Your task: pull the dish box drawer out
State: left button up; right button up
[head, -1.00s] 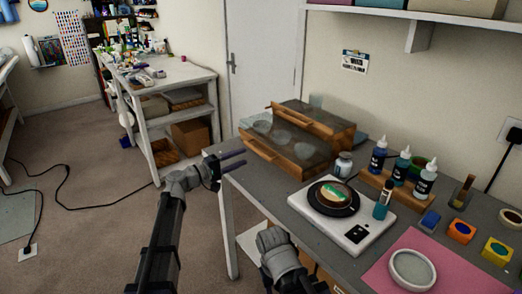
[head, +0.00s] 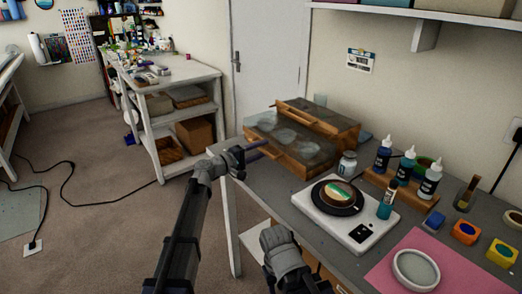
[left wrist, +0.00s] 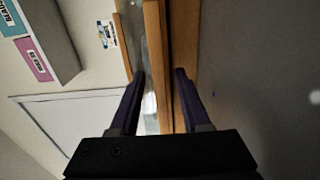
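The dish box (head: 338,128) is a wooden box with clear panels at the back left of the grey table. Its lower drawer (head: 292,163) has a wooden front and stands forward of the upper part, with pale round dishes showing inside. My left gripper (head: 258,150) is at the left end of that drawer front. In the left wrist view its two dark purple fingers (left wrist: 158,95) are apart, on either side of an upright wooden strip (left wrist: 155,55). A gap shows beside the left finger, so a firm hold is not visible.
Right of the box stand a small jar (head: 347,164), a white scale (head: 338,214) with a round dark piece, and a wooden rack (head: 395,190) of dropper bottles. A pink mat (head: 385,275) lies in front. Open floor lies left of the table.

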pick_arm(q)
grip_shut()
dwell(1.2)
